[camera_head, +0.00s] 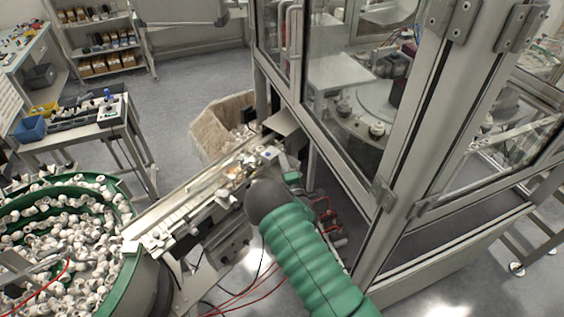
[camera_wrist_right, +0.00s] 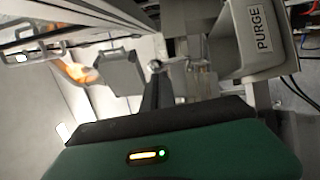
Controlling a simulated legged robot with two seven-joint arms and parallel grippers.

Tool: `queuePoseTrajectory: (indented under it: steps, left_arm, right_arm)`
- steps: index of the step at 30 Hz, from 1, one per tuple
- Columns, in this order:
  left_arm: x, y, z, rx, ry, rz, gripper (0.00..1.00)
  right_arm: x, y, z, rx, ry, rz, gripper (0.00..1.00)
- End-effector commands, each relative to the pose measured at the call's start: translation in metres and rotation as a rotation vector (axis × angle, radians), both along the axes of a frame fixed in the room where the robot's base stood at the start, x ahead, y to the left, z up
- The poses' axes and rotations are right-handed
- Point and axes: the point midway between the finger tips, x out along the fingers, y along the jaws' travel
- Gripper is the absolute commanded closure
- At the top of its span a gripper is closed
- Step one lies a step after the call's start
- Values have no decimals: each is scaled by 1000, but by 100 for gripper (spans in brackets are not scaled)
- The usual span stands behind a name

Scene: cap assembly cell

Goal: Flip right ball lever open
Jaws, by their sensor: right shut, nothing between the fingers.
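My right arm, in a green ribbed sleeve, reaches in from the bottom of the head view. Its dark rounded end is over the right side of the feed track (camera_head: 185,215) and hides what is directly behind it. In the right wrist view, my right gripper (camera_wrist_right: 157,92) shows as narrow dark fingers, shut and empty. A small shiny ball (camera_wrist_right: 155,66), which looks like the ball lever's knob, appears at the fingertips; I cannot tell whether they touch. The lever's arm and its position are not clear. My left gripper is not in view.
A grey bin marked PURGE (camera_wrist_right: 262,42) is at the upper right of the wrist view. The green bowl (camera_head: 70,235) full of white caps stands left of the track. The framed glass enclosure (camera_head: 395,150) rises close to my arm's right.

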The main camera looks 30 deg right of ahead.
Motion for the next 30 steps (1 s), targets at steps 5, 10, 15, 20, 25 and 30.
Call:
queuePoseTrajectory:
  steps: [5,10,15,20,25,30]
  left_arm:
    - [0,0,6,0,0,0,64]
    - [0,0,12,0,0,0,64]
    - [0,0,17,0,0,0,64]
    - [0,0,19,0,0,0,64]
    - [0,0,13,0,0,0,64]
    - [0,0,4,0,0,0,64]
  right_arm:
    - [1,-6,8,97,24,-2,100]
    - [3,-14,14,244,61,-2,100]
    - [6,-24,18,401,101,-2,100]
    - [8,-33,19,545,140,-3,100]
    - [10,-43,17,683,176,-3,100]
    - [13,-48,14,677,177,0,100]
